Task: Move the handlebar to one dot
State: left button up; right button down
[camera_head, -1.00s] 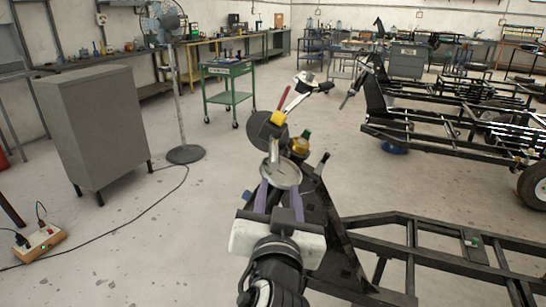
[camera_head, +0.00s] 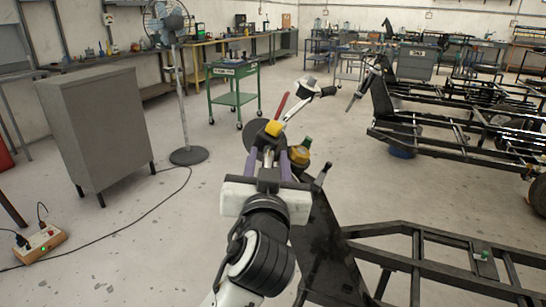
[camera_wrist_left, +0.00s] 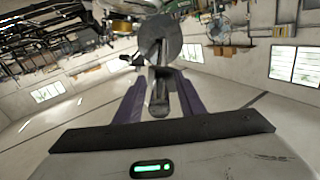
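My left gripper (camera_head: 268,160) reaches forward from the bottom of the head view, its two purple fingers apart. A grey metal bar, which seems to be part of the handlebar (camera_head: 283,122), lies between the fingers in the left wrist view (camera_wrist_left: 158,92), with gaps visible beside it. Beyond the fingertips are a yellow block (camera_head: 273,129), a red rod (camera_head: 281,105) and a dark round disc (camera_head: 254,133). I cannot clearly tell which of these belong to the handlebar. No dot can be made out.
A black tubular frame (camera_head: 420,240) fills the lower right, its dark upright plate close beside my left arm. A grey cabinet (camera_head: 100,130), standing fan (camera_head: 180,85) and green cart (camera_head: 233,92) stand left. Open floor lies between them and my arm.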

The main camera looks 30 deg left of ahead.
pick_arm(q)
jog(key=shift+s, duration=0.1)
grip_shut()
jog(key=shift+f+b, duration=0.3)
jog(key=shift+d+m, duration=0.1)
jog(key=shift+m, duration=0.2)
jog(key=shift+f, duration=0.15)
jog(key=shift+d, duration=0.1)
jog(key=shift+f, duration=0.15)
